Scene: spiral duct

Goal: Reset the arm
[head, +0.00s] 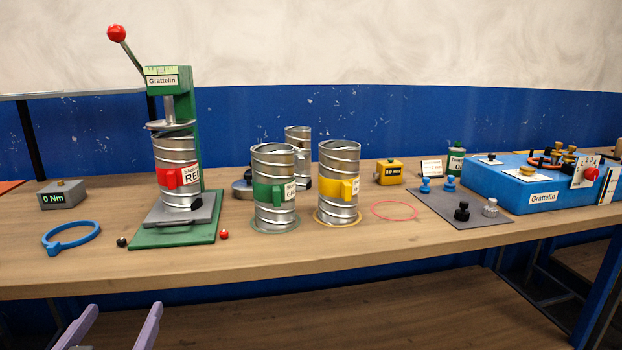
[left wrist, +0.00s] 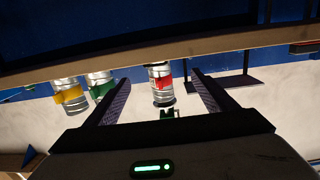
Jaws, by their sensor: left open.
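My left gripper (head: 112,328) shows at the bottom left of the head view, in front of and below the table's front edge. Its two purple fingers are apart with nothing between them. In the left wrist view my left gripper (left wrist: 160,95) is also open, and the picture is upside down. The duct with the red clip (head: 177,165) stands in the green press (head: 190,130), well beyond the fingers. It also shows between the fingers in the left wrist view (left wrist: 160,88), at a distance. My right gripper is in neither view.
The table (head: 330,262) holds a duct with a green clip (head: 272,165) and one with a yellow clip (head: 338,160), a blue ring clamp (head: 70,240), a grey torque box (head: 62,194) and a blue Grattelin box (head: 500,185). A red circle (head: 394,204) on the table is empty.

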